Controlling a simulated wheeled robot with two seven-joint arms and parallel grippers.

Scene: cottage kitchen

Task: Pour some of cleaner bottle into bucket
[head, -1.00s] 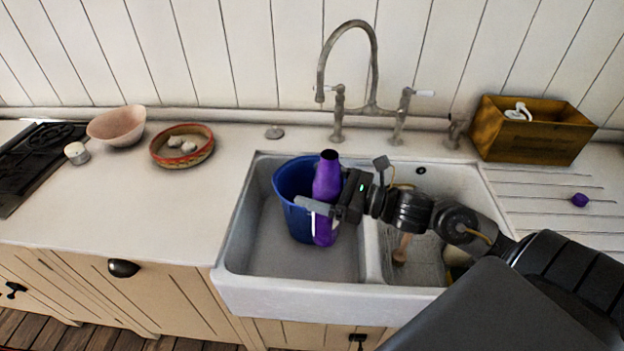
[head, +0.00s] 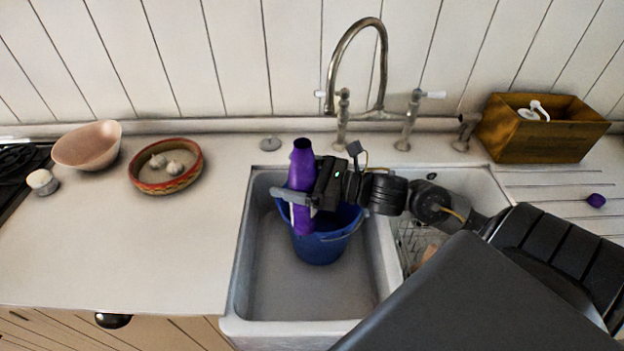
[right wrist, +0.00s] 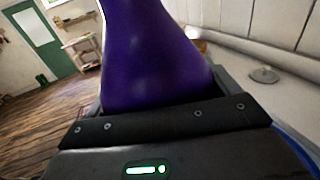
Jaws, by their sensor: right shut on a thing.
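The purple cleaner bottle (head: 303,170) is upright with its dark open mouth at the top. My right gripper (head: 297,197) is shut around its middle, and the bottle's purple body also fills the middle of the right wrist view (right wrist: 155,60). The blue bucket (head: 318,247) stands in the left basin of the sink. The bottle is in front of the bucket's left part in the head view; its height above the rim is hard to tell. The bucket's inside is mostly hidden by the bottle and gripper. My left gripper is not in view.
The white sink (head: 240,290) has a tall curved tap (head: 384,70) behind it. A wooden box (head: 545,135) and a purple cap (head: 596,200) are at the right. A red-rimmed dish (head: 165,184) and a pink bowl (head: 87,147) stand on the left counter, which has clear room.

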